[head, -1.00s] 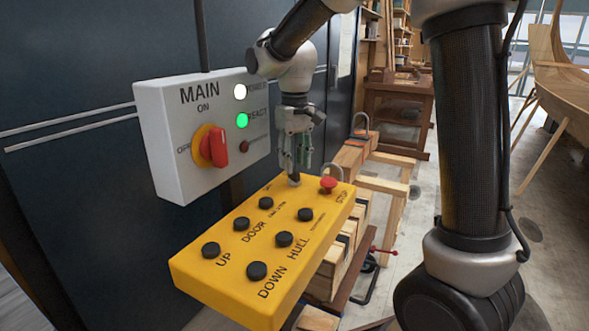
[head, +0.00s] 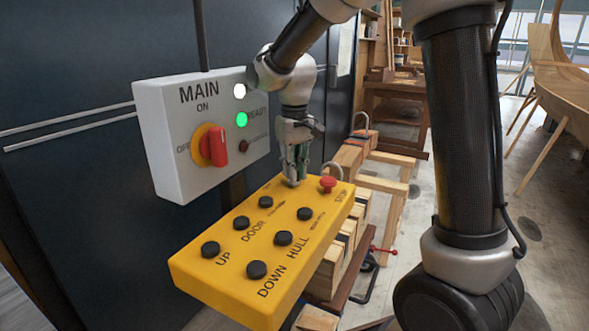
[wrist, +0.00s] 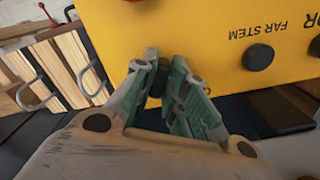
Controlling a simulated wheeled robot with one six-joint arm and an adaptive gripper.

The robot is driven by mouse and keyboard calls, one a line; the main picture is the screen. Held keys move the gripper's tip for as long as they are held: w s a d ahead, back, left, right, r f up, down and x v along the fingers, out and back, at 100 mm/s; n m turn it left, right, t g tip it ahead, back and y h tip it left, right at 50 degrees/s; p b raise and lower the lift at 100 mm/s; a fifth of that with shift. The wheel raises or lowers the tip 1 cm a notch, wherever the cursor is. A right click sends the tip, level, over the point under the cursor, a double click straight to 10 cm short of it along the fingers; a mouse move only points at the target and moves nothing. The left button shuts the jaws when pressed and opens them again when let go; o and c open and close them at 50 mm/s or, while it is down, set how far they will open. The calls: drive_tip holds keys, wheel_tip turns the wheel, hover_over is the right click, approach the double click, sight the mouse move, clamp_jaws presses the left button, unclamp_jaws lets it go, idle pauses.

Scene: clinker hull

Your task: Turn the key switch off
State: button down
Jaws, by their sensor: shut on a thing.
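The yellow control box (head: 203,290) carries several black buttons and a red STOP knob. My gripper (head: 294,180) points down at the far end of this box, left of the STOP knob. In the wrist view my gripper (wrist: 162,76) has its fingertips close together at the box's edge, around a small dark piece (wrist: 161,78). It sits where the key switch appears to be. The fingers hide most of it, so I cannot read its turned position. The fingers are shut on it.
The grey MAIN panel (head: 172,178) with a red rotary handle (head: 214,147) on a yellow ring hangs behind, left of my arm. Its white lamp (head: 239,90) and green lamp (head: 241,119) are lit. The red STOP knob (head: 328,185) stands close right of my gripper. Timber trestles (head: 380,184) stand beyond.

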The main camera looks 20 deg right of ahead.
drive_tip(key=shift+n, duration=0.3)
drive_tip(key=n, duration=0.5)
drive_tip(key=shift+d+n, duration=0.1)
drive_tip(key=shift+n, duration=0.2)
drive_tip(key=n, duration=0.5)
drive_tip(key=shift+w+n, duration=0.15)
drive_tip(key=shift+n, duration=0.15)
drive_tip(key=c, duration=1.4)
unclamp_jaws()
drive_tip(key=shift+c, duration=0.2)
wheel_tip(320, 180, up, 12)
